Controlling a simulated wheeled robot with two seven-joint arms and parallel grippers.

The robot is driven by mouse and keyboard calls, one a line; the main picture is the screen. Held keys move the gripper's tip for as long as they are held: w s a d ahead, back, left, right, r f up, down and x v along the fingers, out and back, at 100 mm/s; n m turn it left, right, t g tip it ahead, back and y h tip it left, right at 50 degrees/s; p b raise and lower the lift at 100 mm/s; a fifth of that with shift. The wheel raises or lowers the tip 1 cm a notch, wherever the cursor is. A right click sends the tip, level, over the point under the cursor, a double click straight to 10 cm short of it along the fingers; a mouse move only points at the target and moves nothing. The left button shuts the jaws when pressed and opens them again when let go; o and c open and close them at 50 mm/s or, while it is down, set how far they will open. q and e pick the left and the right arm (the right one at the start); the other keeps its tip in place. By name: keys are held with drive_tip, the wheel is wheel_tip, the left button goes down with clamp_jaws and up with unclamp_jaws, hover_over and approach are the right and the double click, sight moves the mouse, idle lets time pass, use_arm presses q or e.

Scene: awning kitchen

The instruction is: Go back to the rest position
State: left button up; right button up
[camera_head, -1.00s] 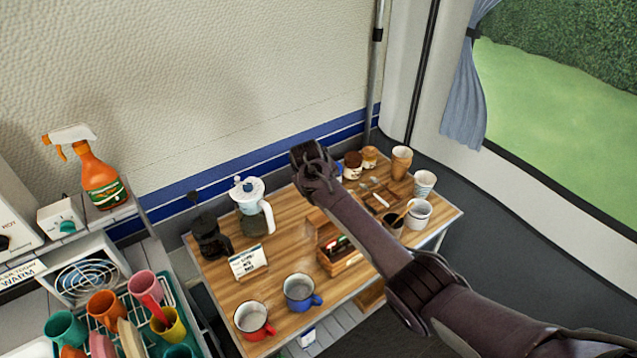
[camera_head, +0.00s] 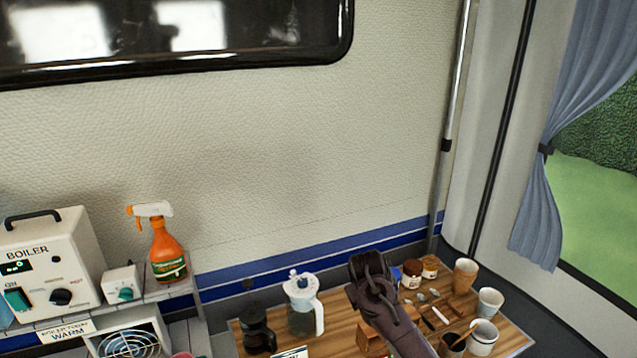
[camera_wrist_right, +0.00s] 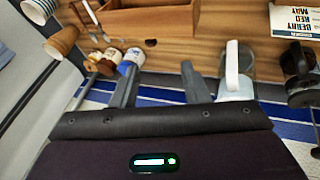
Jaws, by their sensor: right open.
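My right arm reaches in from the bottom right in the head view. Its gripper (camera_head: 370,268) is above the back part of the wooden table (camera_head: 497,344), to the right of the white-lidded jug (camera_head: 302,303). In the right wrist view the two grey fingers of this gripper (camera_wrist_right: 160,76) stand wide apart with nothing between them. The jug also shows in the wrist view (camera_wrist_right: 236,75), just beyond one finger. My left gripper is not in view.
Jars (camera_head: 411,273), cups (camera_head: 489,303) and a wooden box (camera_head: 371,343) stand near the arm. A dark pot (camera_head: 257,330) is left of the jug. A boiler (camera_head: 48,265) and spray bottle (camera_head: 166,250) stand at left. The wall (camera_head: 230,150) is behind.

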drive_tip(key=s+a+f+y, duration=0.1)
drive_tip(key=s+f, duration=0.2)
drive_tip(key=s, duration=0.5)
drive_tip(key=s+a+f+y, duration=0.1)
drive_tip(key=s+f, duration=0.2)
drive_tip(key=s, duration=0.5)
drive_tip(key=s+d+r+m+g+y, duration=0.1)
drive_tip(key=s+d+r, duration=0.15)
drive_tip(key=s, duration=0.75)
drive_tip(key=s+d+r, duration=0.1)
drive_tip(key=s+r, duration=0.2)
drive_tip(key=s, duration=0.8)
wheel_tip(320, 180, down, 36)
drive_tip(key=g+b, duration=0.2)
drive_tip(key=b, duration=0.5)
drive_tip(key=s+d+f+b, duration=0.2)
drive_tip(key=s+f, duration=0.8)
drive_tip(key=f, duration=0.2)
drive_tip(key=s+d+f+b, duration=0.1)
drive_tip(key=s+f+b, duration=0.2)
drive_tip(key=s+f, duration=0.8)
drive_tip(key=shift+d+f+g, duration=0.4)
drive_tip(key=shift+f, duration=0.3)
